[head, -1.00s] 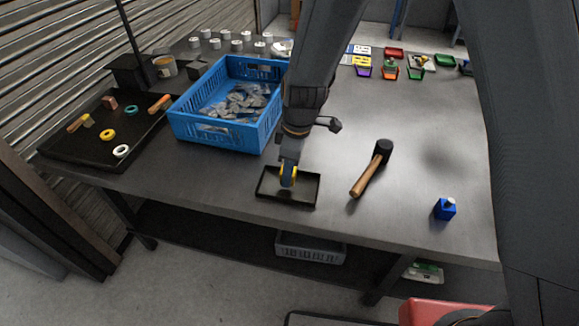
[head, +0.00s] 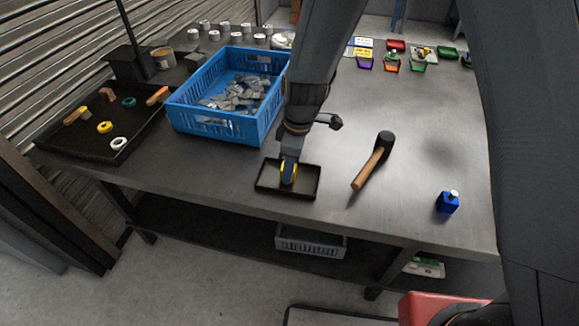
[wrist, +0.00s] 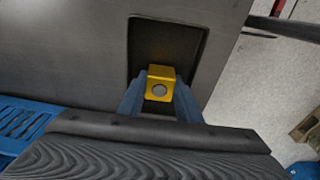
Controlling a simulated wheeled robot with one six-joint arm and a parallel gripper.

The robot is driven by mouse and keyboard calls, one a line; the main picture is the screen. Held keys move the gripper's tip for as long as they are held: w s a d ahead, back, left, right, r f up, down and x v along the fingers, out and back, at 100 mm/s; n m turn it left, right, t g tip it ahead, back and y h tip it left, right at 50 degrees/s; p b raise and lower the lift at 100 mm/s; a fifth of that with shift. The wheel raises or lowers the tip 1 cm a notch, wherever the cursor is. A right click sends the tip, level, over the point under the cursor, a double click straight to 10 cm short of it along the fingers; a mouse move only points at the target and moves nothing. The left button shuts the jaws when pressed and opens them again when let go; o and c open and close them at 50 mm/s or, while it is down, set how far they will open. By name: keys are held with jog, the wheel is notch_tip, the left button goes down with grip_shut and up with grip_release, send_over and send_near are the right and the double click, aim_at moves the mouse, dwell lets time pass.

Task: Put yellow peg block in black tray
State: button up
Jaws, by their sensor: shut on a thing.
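The yellow peg block (wrist: 161,74) is held between the two blue-grey fingers of my gripper (wrist: 160,92) in the wrist view. It has a round grey peg end on its face. My gripper (head: 288,180) is shut on it over the small black tray (head: 267,183) in the head view. The tray (wrist: 136,52) lies around and beneath the block in the wrist view. I cannot tell whether the block touches the tray floor. The fingers hide part of the block in the head view.
A blue crate (head: 205,125) of metal pieces stands behind left of the tray. A hammer (head: 373,165) lies to its right, and a small blue block (head: 447,203) farther right. A large dark tray (head: 75,146) with loose parts is at left. The table's front edge is close.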

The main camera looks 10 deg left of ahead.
jog(key=shift+f, duration=0.1)
jog(key=o, duration=1.3)
jog(key=shift+c, duration=0.2)
jog(key=shift+r+p, duration=2.1)
jog(key=shift+r, duration=1.45)
jog(key=shift+d+r, duration=0.1)
jog(key=shift+d, duration=0.3)
jog(key=s+d+r+m+b, duration=0.1)
jog(key=s+d+r+m, duration=0.2)
jog(key=d+m, duration=0.5)
jog(key=s+d+r+m+t+h+b, duration=0.1)
jog(key=s+d+r+m, duration=0.3)
jog(key=d+m, duration=0.5)
jog(key=s+d+b, duration=0.1)
jog(key=s+d, duration=0.1)
jog(key=d, duration=0.8)
jog(key=shift+s+d+r, duration=0.2)
jog(key=shift+d, duration=0.05)
